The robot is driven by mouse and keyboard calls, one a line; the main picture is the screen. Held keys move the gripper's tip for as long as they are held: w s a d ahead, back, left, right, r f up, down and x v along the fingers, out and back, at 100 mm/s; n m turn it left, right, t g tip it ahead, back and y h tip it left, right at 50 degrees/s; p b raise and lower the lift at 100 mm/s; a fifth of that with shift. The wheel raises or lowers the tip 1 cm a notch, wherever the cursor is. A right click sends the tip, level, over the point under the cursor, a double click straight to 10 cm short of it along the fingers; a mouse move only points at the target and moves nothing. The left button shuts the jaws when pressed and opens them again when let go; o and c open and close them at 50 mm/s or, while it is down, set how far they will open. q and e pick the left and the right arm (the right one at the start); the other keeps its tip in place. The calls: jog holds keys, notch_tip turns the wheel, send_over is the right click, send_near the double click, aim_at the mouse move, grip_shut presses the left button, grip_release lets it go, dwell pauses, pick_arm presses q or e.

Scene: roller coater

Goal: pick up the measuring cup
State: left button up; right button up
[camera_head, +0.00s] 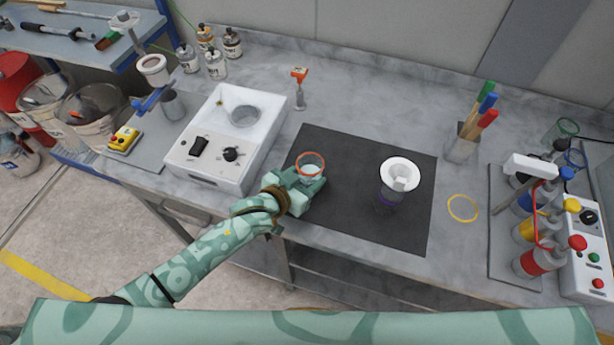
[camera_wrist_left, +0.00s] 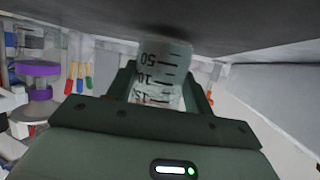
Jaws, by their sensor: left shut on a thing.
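The measuring cup (camera_head: 310,166) is clear with an orange rim, and it is upright at the left part of the dark mat (camera_head: 345,222). In the left wrist view the measuring cup (camera_wrist_left: 160,75) shows black graduation marks and numbers, upside down in that picture. My left gripper (camera_head: 306,182) is shut on the cup, with one finger on either side of it; its fingers also show in the left wrist view (camera_wrist_left: 160,95). The cup's base is close to the mat, but I cannot tell whether it touches. My right gripper is not in view.
A white funnel on a purple-banded vessel (camera_head: 398,174) stands on the mat to the right. A white device with a round well (camera_head: 215,140) is left of the mat. A yellow ring (camera_head: 462,208) and a bottle rack (camera_head: 515,262) lie further right. The mat's middle is clear.

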pick_arm(q)
jog(key=s+a+r+p, duration=0.2)
jog(key=s+r+p, duration=0.2)
jog(key=s+r, duration=0.8)
jog(key=shift+s+a, duration=0.35)
jog(key=shift+s, duration=0.55)
jog(key=shift+w, duration=0.1)
